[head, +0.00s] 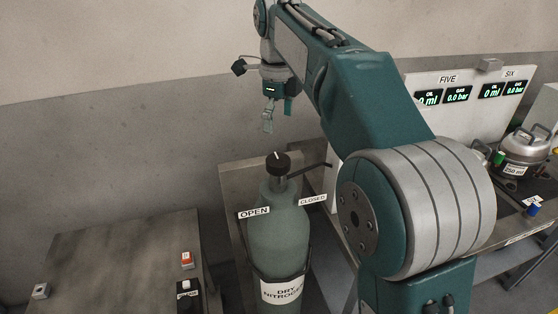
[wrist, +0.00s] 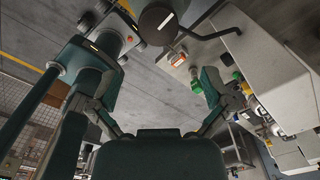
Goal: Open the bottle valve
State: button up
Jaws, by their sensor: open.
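The green bottle (head: 278,235), labelled DRY NITROGEN, stands upright. Its black valve knob (head: 278,163) has a white mark on top. An OPEN label (head: 254,212) is on the left of the bottle and a CLOSED label (head: 312,200) on the right. My gripper (head: 268,122) is above the knob and apart from it, pointing down. In the wrist view my gripper (wrist: 155,82) has its two fingers spread wide with nothing between them. The knob (wrist: 158,24) shows at the top of that view, beyond the fingertips.
A bent dark rod (head: 312,167) sticks out to the right of the bottle neck. A table (head: 120,255) with small switches stands at the left. White panels with displays (head: 465,90) and a metal vessel (head: 525,148) are at the right. The space above the bottle is clear.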

aim_at(278, 159)
notch_tip(278, 159, down, 9)
jog(key=shift+f, duration=0.55)
jog(key=shift+a, duration=0.25)
jog(key=shift+d, duration=0.1)
jog(key=c, duration=1)
